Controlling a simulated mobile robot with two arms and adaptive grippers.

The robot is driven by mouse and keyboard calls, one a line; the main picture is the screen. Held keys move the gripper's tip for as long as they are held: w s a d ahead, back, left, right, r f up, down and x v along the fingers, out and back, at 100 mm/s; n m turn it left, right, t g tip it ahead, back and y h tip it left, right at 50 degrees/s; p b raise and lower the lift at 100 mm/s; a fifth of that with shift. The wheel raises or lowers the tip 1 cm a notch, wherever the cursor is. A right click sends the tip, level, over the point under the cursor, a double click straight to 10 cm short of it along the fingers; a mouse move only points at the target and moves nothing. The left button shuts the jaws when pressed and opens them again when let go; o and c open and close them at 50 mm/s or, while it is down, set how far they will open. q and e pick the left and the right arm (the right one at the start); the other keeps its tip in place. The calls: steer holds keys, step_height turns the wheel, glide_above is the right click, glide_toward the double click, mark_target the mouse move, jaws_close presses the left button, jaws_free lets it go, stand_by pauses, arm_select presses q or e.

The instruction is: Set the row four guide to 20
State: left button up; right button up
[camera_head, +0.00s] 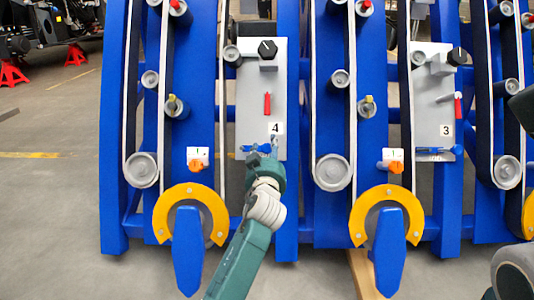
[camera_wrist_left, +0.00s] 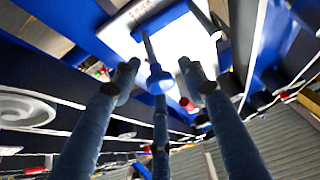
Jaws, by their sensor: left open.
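The row four panel (camera_head: 262,90) is a grey plate marked 4 on the blue chassis. It bears a black knob (camera_head: 267,49) at the top and a red lever (camera_head: 267,103) below it. To its lower left is a small white plate (camera_head: 198,153) with an orange pointer (camera_head: 195,166); its markings are too small to read. My left gripper (camera_head: 261,148) is at the panel's lower edge, below the red lever, and hides part of that edge. In the left wrist view its fingers (camera_wrist_left: 159,76) are spread and empty, with a bright panel (camera_wrist_left: 180,42) beyond. My right gripper is not in view.
A like panel marked 3 (camera_head: 432,105) stands to the right, with its own white plate (camera_head: 393,154) and orange pointer. Yellow arcs (camera_head: 165,212) (camera_head: 362,215) and blue points jut out low on both sides of my left arm. Open floor (camera_head: 50,210) lies to the left.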

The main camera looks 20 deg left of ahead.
arm_select(q)
steer(key=shift+w+a, duration=0.1)
steer(key=shift+w, duration=0.15)
